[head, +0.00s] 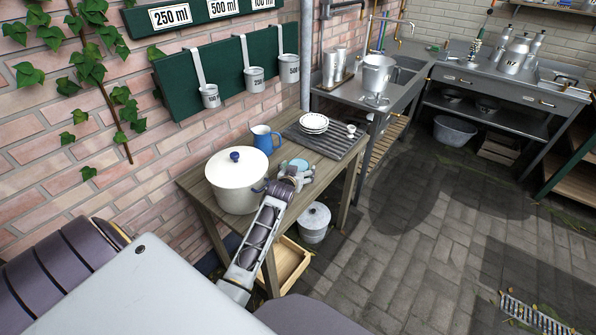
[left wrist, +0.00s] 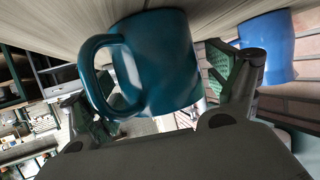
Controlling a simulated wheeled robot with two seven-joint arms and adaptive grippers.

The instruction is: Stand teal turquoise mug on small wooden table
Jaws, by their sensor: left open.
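The teal turquoise mug (head: 299,163) stands on the small wooden table (head: 226,263), right of the big white pot; my gripper partly hides it in the head view. In the left wrist view the mug (left wrist: 165,62) is large and close, with its handle toward the picture's left and the tabletop (left wrist: 60,20) along the top. My left gripper (head: 288,178) is open at the mug. Its fingers show on either side of the mug in the left wrist view (left wrist: 162,98), not closed on it. My right gripper is not in view.
A white pot (head: 237,185) with a blue knob stands left of the mug. A blue jug (head: 264,138) is behind it, also visible in the left wrist view (left wrist: 268,48). A dark ribbed mat (head: 340,143) with stacked white plates (head: 314,122) lies farther right. Hanging measuring cups are above.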

